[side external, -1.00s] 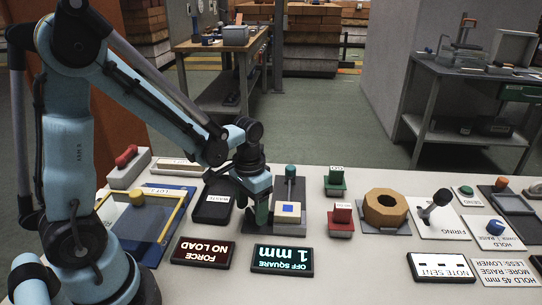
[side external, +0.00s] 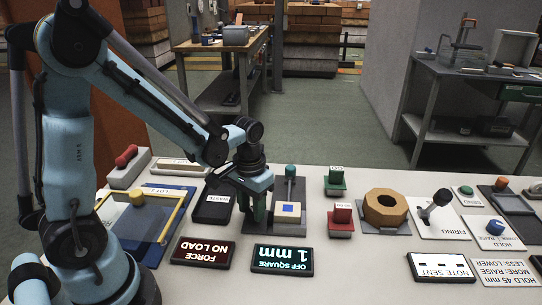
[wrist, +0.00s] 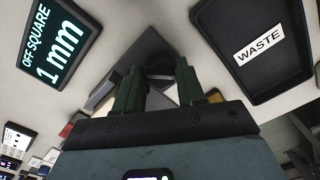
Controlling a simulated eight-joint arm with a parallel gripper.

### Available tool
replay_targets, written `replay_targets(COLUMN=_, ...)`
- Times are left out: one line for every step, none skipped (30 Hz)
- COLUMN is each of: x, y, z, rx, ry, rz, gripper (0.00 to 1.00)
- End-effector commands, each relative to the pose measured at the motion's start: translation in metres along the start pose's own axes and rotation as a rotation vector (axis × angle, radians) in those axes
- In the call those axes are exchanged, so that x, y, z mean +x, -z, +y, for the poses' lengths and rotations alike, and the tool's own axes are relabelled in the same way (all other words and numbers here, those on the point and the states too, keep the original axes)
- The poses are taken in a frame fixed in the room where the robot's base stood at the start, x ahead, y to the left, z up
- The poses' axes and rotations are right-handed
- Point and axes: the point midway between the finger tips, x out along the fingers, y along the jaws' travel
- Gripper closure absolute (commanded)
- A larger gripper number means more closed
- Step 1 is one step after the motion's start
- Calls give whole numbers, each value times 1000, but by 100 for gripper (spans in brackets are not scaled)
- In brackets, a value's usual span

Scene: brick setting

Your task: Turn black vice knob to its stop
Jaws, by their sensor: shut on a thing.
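The vice is a dark grey plate (side external: 291,223) with a block (side external: 287,209) in white, blue and yellow and a teal-topped post (side external: 290,172). My gripper (side external: 257,218) points down at the vice's left side, its green fingers beside the block. In the wrist view my gripper (wrist: 159,88) has its two fingers a little apart, around a dark part that is mostly hidden. The fingers are shut on this part, which appears to be the black vice knob. Its angle cannot be read. A display (side external: 283,260) reads "OFF SQUARE 1 mm".
A black waste tray (side external: 213,207) lies close on the left, also in the wrist view (wrist: 262,75). A "FORCE NO LOAD" display (side external: 203,251) stands in front. Red (side external: 341,219) and green (side external: 337,182) blocks and an octagonal ring (side external: 386,207) are on the right.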

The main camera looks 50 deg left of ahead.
Motion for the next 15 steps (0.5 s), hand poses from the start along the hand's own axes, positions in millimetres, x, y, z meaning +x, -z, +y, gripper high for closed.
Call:
replay_targets(x=0, y=0, z=0, rx=-37, ry=1, rz=0, gripper=91)
replay_targets(x=0, y=0, z=0, rx=-62, ry=1, rz=0, gripper=91)
replay_targets(x=0, y=0, z=0, rx=-97, ry=1, rz=0, gripper=91)
replay_targets(x=0, y=0, z=0, rx=-125, ry=1, rz=0, gripper=91)
replay_targets(x=0, y=0, z=0, rx=-153, ry=1, rz=0, gripper=91)
replay_targets(x=0, y=0, z=0, rx=-190, ry=1, rz=0, gripper=91)
replay_targets(x=0, y=0, z=1, rx=-219, ry=1, rz=0, gripper=91)
replay_targets(x=0, y=0, z=1, rx=-248, ry=1, rz=0, gripper=91)
replay_targets(x=0, y=0, z=1, rx=-285, ry=1, rz=0, gripper=91)
replay_targets(x=0, y=0, z=1, rx=-314, ry=1, rz=0, gripper=91)
replay_targets(x=0, y=0, z=1, rx=-342, ry=1, rz=0, gripper=91)
replay_targets(x=0, y=0, z=1, rx=-378, ry=1, rz=0, gripper=91)
replay_targets(x=0, y=1, z=1, rx=-406, ry=1, rz=0, gripper=91)
replay_targets(x=0, y=1, z=1, rx=-433, ry=1, rz=0, gripper=91)
replay_targets(x=0, y=1, z=1, rx=-467, ry=1, rz=0, gripper=91)
